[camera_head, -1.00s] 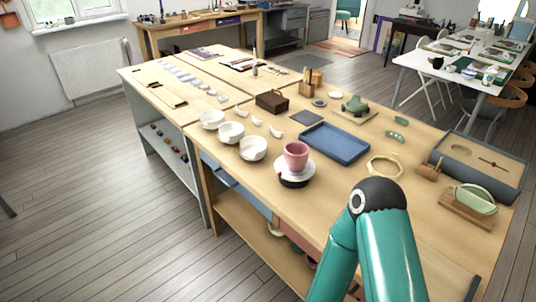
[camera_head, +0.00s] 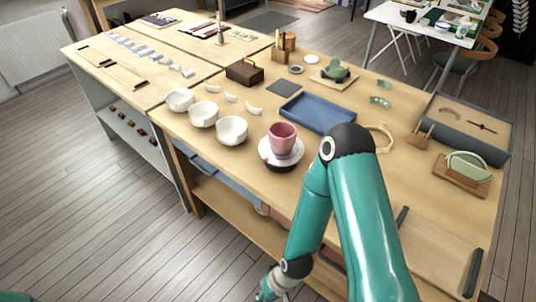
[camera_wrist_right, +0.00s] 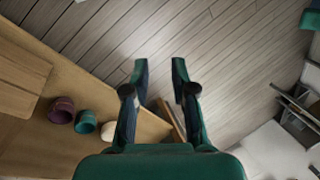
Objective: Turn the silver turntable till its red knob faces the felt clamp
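The turntable (camera_head: 264,158) is a pale disc on a dark base near the front edge of the bench, under a pink cup (camera_head: 282,138). A small red spot, perhaps its knob, shows at its left front. I cannot surely identify the felt clamp; a wooden stand (camera_head: 449,178) at the right holds a pale green curved piece (camera_head: 469,163). My right gripper (camera_wrist_right: 159,68) is open and empty in the right wrist view. In the head view it hangs low in front of the bench (camera_head: 272,288), partly cut off. My left gripper is not in view.
White bowls (camera_head: 231,130) stand left of the turntable. A blue tray (camera_head: 318,113) lies behind it, and a pale ring (camera_head: 380,142) is behind my elbow. A grey box (camera_head: 490,148) stands at the right. Several small cups (camera_wrist_right: 61,110) show beside the gripper.

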